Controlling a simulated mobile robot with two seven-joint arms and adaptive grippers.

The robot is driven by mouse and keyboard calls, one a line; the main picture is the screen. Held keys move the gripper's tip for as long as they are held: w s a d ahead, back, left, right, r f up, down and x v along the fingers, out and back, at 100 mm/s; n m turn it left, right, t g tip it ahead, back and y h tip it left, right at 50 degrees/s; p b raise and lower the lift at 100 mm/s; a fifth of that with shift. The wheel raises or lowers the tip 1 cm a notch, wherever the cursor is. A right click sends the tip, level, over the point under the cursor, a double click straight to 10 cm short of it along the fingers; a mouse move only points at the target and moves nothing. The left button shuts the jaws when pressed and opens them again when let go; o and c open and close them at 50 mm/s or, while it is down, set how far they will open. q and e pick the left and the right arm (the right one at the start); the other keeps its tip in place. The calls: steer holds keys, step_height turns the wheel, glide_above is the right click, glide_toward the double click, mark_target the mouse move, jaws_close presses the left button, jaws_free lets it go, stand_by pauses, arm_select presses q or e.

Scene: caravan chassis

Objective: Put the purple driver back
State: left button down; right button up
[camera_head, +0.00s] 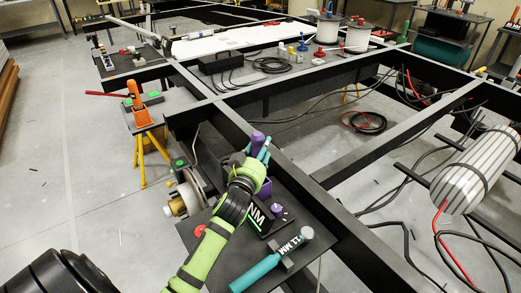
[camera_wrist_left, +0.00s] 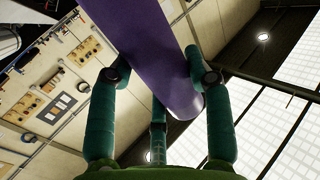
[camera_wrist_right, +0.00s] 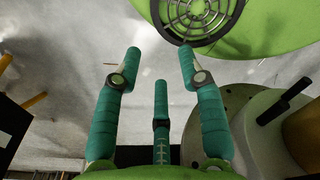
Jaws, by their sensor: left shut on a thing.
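The purple driver (camera_head: 257,141) is in my left gripper (camera_head: 262,155), raised above the dark tool board (camera_head: 195,229) on the chassis frame. In the left wrist view the smooth purple driver (camera_wrist_left: 150,50) runs between the teal fingers of the left gripper (camera_wrist_left: 160,75), which are shut on it. On the board a purple piece (camera_head: 264,188) shows beside my wrist, partly hidden, and a small purple piece (camera_head: 277,209) is near a black block (camera_head: 261,220) with partly covered white lettering. My right gripper (camera_wrist_right: 160,70) is open and empty in the right wrist view.
A teal-handled tool (camera_head: 256,272) lies at the board's front beside a block marked "11 MM" (camera_head: 292,249). Black chassis beams (camera_head: 310,200) run close by on the right. An orange tool on a yellow stand (camera_head: 140,112) is at left. Open floor (camera_head: 95,195) lies farther left.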

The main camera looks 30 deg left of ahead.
arm_select(q)
steer(key=shift+r, duration=0.15)
steer(key=shift+c, duration=2.2)
jaws_free()
steer(key=v, duration=1.2)
steer(key=shift+s, duration=0.15)
